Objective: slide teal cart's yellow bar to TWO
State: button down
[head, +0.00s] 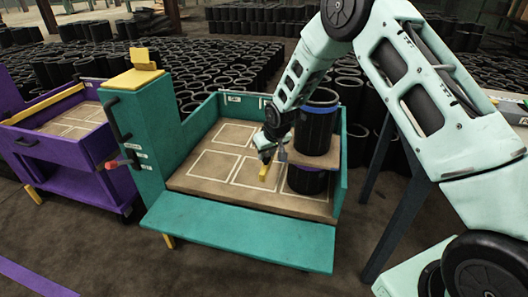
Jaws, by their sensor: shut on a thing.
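The teal cart (237,228) stands in the middle of the head view, its bed marked with pale rectangles. My gripper (266,155) is low over the bed, left of a stack of black sleeves. A short yellow piece (264,171) shows at its fingertips; I take it for the yellow bar, and my gripper is shut on it. The rest of the bar is hidden or too small to make out. Small white labels (234,99) are on the back wall and on the cart's left post (140,135). Their lettering is too small to read.
Black sleeves (315,128), the upper one blue-rimmed, stand stacked with a board (326,158) between them at the bed's right. A purple cart (65,150) with its own yellow bar (46,103) stands left. Many black sleeves (215,72) fill the floor behind.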

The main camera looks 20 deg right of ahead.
jog(key=shift+s+d, duration=0.1)
jog(key=c, duration=1.1)
grip_release()
jog(key=p+v, duration=0.1)
jog(key=v, duration=1.6)
jog(key=shift+r, duration=0.2)
